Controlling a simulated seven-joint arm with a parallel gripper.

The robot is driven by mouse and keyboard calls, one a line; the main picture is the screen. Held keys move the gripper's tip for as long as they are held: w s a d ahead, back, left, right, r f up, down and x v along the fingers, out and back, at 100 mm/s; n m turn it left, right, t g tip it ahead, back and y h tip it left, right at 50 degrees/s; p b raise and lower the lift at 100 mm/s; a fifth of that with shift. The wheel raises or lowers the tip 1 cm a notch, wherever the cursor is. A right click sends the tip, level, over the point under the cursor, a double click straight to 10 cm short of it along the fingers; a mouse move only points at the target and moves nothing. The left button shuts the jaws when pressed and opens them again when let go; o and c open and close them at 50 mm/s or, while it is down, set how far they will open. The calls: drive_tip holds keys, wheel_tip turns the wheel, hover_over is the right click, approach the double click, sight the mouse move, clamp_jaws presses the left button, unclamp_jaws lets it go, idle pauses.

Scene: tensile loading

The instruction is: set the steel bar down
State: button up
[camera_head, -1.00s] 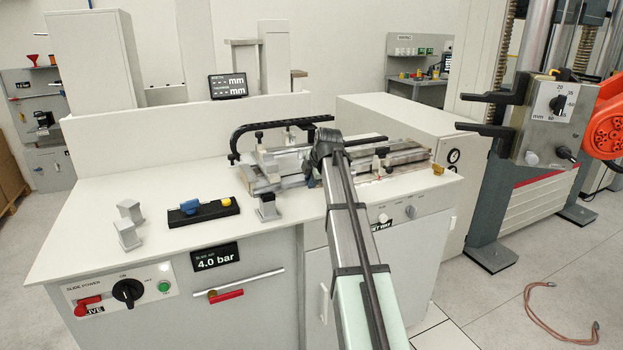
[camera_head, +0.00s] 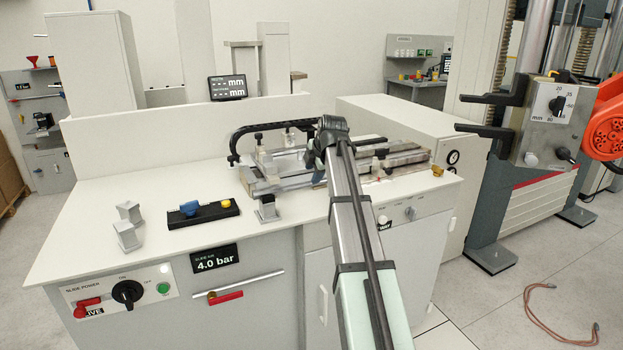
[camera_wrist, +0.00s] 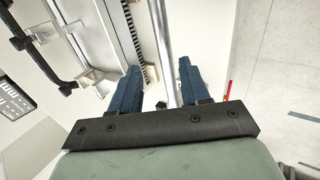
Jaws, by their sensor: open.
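My gripper (camera_wrist: 159,66) is open in the wrist view, its two blue-grey fingers spread apart. A narrow grey bar (camera_wrist: 163,40), which looks like the steel bar, runs lengthwise through the gap between the fingers in that view. Clear space shows on both sides of it; I cannot tell its height relative to the fingertips. I cannot pick out the steel bar there.
A black curved cable guide (camera_head: 262,126) arches behind the fixture. A black block with blue and yellow knobs (camera_head: 203,213) and small grey blocks (camera_head: 127,236) stand on the bench's left. The testing machine (camera_head: 540,125) stands at right.

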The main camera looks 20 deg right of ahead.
drive_tip(key=v, duration=0.8)
idle(0.4)
